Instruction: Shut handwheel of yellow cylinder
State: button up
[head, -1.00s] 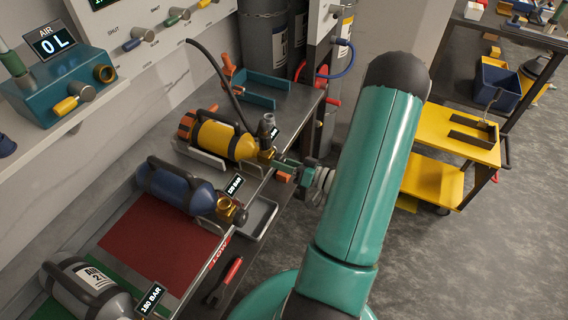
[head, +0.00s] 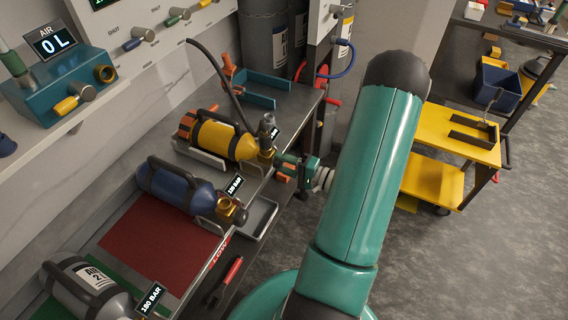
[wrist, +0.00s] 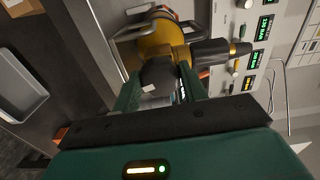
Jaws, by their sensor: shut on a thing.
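The yellow cylinder (head: 222,140) lies on its side in a cradle on the bench, its valve end towards my gripper (head: 286,168). In the wrist view its yellow body (wrist: 160,42) is straight ahead. A dark, faceted handwheel (wrist: 158,74) sits between my two green fingers (wrist: 158,88), which are shut on it. A pale patch shows on the wheel's near face. In the head view the handwheel is mostly hidden by my gripper. A dark hose fitting (head: 267,124) rises from the valve; it also shows in the wrist view (wrist: 212,51).
A blue cylinder (head: 183,187) and a grey cylinder (head: 88,285) lie nearer on the same bench. A small grey tray (head: 262,218) is close below my gripper. A red-handled tool (head: 228,276) lies near the bench front. A yellow cart (head: 470,145) stands right.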

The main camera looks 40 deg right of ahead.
jog(key=m, duration=0.4)
jog(key=shift+m, duration=0.3)
jog(key=m, duration=3.3)
jog(key=shift+w+d+m, duration=0.1)
jog(key=shift+d+m, duration=0.25)
jog(key=shift+m, duration=0.05)
jog(key=o, duration=1)
